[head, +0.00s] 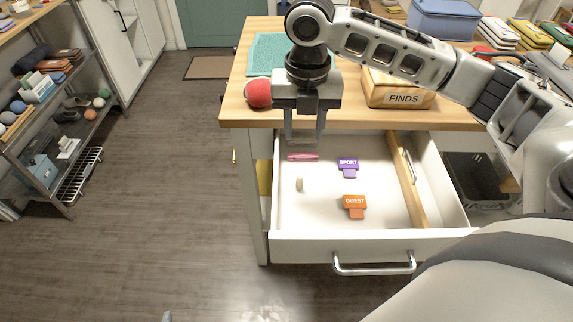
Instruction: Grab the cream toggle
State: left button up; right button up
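The cream toggle (299,184) is a small pale upright piece on the white floor of the open drawer (385,243), in its left part. My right gripper (305,145) points down over the back left of the drawer, behind the toggle in the picture. Its two fingers are apart, with nothing seen between them. A pink bar-like piece (303,157) lies just below the fingertips. My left gripper does not show.
In the drawer are a purple SPORT tag (348,167), an orange GUEST tag (355,206) and a wooden divider (408,185) at right. A red ball (258,94), teal cloth (265,56) and wooden FINDS box (398,92) sit on the counter.

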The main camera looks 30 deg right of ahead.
notch_tip(320, 180, down, 4)
jog(key=s, duration=0.1)
send_over(300, 177)
jog(key=f, duration=0.4)
jog(key=shift+s+d+f, duration=0.15)
jog(key=shift+s+d, duration=0.05)
jog(key=shift+d, duration=0.1)
jog(key=shift+a+f, duration=0.1)
jog(key=shift+f, duration=0.75)
jog(key=f, duration=0.4)
jog(key=shift+w+a+f, duration=0.15)
jog(key=shift+a+f, duration=0.05)
jog(key=shift+f, duration=0.1)
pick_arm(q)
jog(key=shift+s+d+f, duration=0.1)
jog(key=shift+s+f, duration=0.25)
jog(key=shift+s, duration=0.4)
pick_arm(e)
grip_shut()
